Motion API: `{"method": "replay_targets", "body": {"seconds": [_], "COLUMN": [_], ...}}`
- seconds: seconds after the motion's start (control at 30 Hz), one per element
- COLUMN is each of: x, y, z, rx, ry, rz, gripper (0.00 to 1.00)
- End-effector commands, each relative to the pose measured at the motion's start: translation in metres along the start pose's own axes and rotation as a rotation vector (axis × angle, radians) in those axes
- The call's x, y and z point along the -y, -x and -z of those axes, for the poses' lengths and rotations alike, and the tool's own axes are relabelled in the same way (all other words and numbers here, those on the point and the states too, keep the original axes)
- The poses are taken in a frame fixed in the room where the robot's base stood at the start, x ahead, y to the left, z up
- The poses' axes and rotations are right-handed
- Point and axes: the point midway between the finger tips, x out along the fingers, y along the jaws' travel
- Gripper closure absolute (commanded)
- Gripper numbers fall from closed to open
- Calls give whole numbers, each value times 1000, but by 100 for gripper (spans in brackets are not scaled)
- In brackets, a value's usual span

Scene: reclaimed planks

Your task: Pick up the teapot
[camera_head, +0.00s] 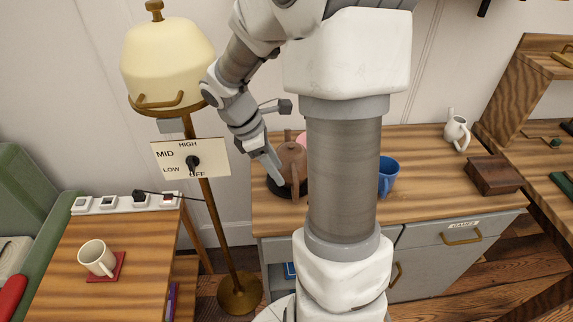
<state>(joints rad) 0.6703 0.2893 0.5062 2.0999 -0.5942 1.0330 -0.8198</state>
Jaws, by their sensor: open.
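The vessel's handle and spout are not clear from here.
A pink object (301,138) is behind the vessel. A blue mug (388,176) stands to the right, with a white jug-like object (456,131) and a brown wooden box (493,175) farther right. A brass floor lamp (207,215) with a switch sign stands close left.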

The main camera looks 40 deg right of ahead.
Motion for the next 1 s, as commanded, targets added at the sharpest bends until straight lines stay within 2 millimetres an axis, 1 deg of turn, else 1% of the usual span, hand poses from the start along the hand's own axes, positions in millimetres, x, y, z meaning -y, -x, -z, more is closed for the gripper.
{"method": "replay_targets", "body": {"seconds": [0.03, 0.1, 0.2, 0.3, 0.53, 0.7, 0.8, 0.9, 1.0], "x": [0, 1, 0, 0, 0, 1, 1, 1, 1], "y": [-15, -31, -49, -63, -77, -105, -117, -122, -123], "z": [1, 1, 1, 1, 0, -2, -2, -2, -2], "rx": [0, 0, -1, 0, 0, -1, -1, -1, 0], "ry": [-1, 0, -1, -1, -1, -3, -1, -2, -1], "rz": [3, 4, 2, 1, 0, 3, 0, 0, -1], "gripper": [48, 48, 48, 48, 48, 48, 48, 48, 48]}}
